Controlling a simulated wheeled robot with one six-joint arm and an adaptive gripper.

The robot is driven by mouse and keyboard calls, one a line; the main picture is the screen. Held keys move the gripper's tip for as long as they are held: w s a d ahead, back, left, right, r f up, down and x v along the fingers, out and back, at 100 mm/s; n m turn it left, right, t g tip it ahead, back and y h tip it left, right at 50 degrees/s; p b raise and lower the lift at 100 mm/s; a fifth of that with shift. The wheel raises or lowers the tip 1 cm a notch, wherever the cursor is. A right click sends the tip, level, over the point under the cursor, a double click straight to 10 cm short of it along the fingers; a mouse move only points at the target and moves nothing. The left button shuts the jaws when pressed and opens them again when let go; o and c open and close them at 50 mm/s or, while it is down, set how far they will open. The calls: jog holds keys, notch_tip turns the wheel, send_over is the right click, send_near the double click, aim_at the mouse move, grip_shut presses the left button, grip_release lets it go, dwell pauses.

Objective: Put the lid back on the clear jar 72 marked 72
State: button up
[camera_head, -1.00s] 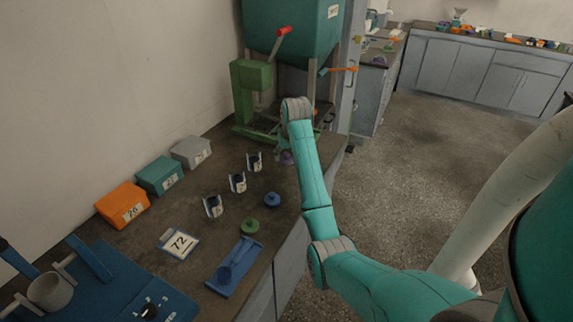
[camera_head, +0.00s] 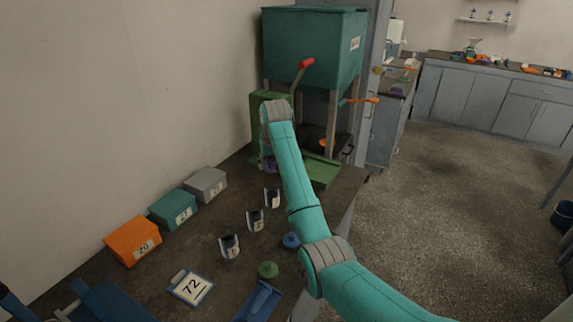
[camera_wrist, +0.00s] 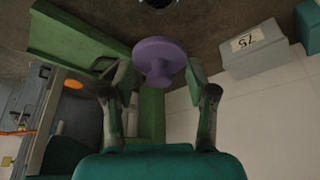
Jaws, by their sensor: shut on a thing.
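My gripper (camera_wrist: 160,75) is shut on a purple lid (camera_wrist: 160,52), a wide disc with a narrower knob held between the fingers. In the head view the purple lid (camera_head: 271,168) shows small beside my arm, past the row of jars. Three clear jars with dark contents stand in a row: a near one (camera_head: 230,246), a middle one (camera_head: 255,221) and a far one (camera_head: 272,198). Their marks are too small to read. The purple lid is apart from them. A dark round shape (camera_wrist: 158,4) is cut off at the wrist view's top edge.
A blue lid (camera_head: 291,240) and a green lid (camera_head: 268,270) lie right of the jars. A card reading 72 (camera_head: 190,288) lies in front. Orange (camera_head: 133,241), teal (camera_head: 173,210) and grey (camera_head: 206,185) boxes line the wall. A green machine (camera_head: 312,50) stands behind.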

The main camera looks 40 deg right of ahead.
notch_tip(320, 180, down, 6)
dwell(0.7)
jog(key=shift+f, duration=0.2)
dwell(1.9)
jog(key=o, duration=1.2)
jog(key=shift+r, duration=0.1)
jog(key=shift+r, duration=3.4)
grip_shut()
